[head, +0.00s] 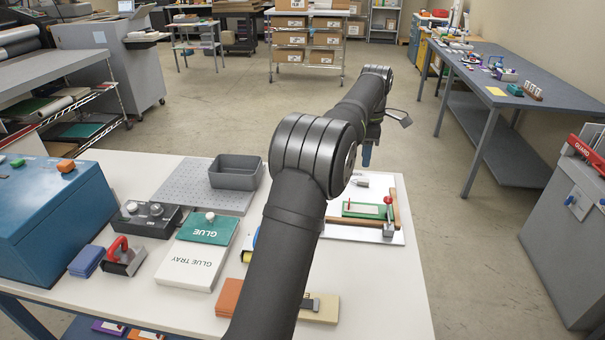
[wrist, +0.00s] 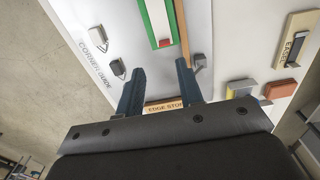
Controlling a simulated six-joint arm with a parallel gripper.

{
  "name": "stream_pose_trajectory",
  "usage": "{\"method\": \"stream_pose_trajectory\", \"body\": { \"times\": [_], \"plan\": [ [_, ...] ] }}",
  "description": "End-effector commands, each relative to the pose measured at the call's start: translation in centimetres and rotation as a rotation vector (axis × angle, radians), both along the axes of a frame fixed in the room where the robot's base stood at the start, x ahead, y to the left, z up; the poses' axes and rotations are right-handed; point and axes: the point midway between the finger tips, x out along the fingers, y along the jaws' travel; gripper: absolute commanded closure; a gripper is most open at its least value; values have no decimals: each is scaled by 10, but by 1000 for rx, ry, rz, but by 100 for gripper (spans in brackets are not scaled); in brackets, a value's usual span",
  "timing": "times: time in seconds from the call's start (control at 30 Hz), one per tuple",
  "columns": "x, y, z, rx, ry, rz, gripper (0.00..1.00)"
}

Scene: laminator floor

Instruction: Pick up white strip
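In the wrist view, a green-edged piece (wrist: 146,22) with a white strip-like area (wrist: 160,18) lies at the top, on a white board (wrist: 105,25). A red part is at its near end. In the head view the green piece (head: 362,210) lies on the white board (head: 340,233), right of my arm, with a red-knobbed clamp (head: 389,215) beside it. My gripper (wrist: 160,64) is open, with its two dark blue fingers apart and nothing visible between the tips. Its fingertips appear short of the green piece.
A wooden bar labelled "EDGE STOP" (wrist: 164,107) shows behind my fingers. Small metal clips (wrist: 118,68) sit on the board. A glue tray (head: 192,264), a grey bin (head: 236,172) and a blue machine (head: 55,215) occupy the table's left side.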

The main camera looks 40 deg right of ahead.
Motion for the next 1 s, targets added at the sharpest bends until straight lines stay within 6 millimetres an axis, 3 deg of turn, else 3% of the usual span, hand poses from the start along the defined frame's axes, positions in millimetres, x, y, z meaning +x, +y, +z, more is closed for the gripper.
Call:
{"method": "stream_pose_trajectory", "body": {
  "times": [0.27,0.43,1.0],
  "plan": [
    [0,0,0,0,0,-2,70],
    [0,4,2,-13,-16,-111,70],
    [-8,49,4,-38,-224,-1218,70]
  ]
}}
